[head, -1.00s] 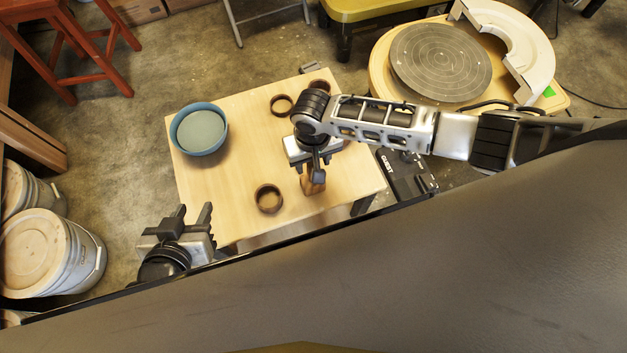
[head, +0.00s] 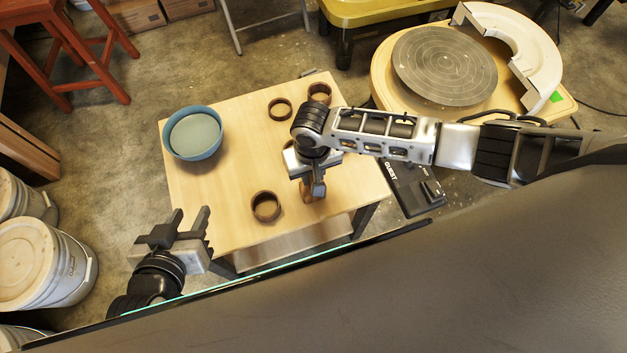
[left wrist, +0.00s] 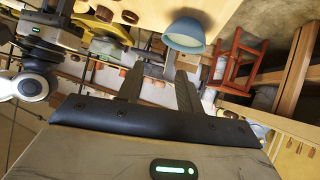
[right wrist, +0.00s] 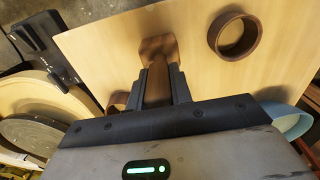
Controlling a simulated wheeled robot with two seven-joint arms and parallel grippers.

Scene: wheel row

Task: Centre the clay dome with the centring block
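A brown wooden block (right wrist: 157,85), which looks like the centring block, is between the fingers of my right gripper (right wrist: 158,82), close against both. In the head view the block (head: 318,190) shows below my right gripper (head: 312,178), over the table's right part; I cannot tell whether it touches the table. My left gripper (head: 190,228) is open and empty near the table's front left corner; its fingers also stand apart in the left wrist view (left wrist: 158,88). The grey wheel head (head: 445,65) at upper right looks bare. I see no clay dome.
The wooden table (head: 225,220) carries a blue bowl (head: 192,150) with pale contents and several brown rings, one (head: 266,206) near the front. A white splash pan part (head: 535,60) curves behind the wheel. A dark pedal (head: 412,185) lies right of the table. Lidded buckets (head: 35,265) stand left.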

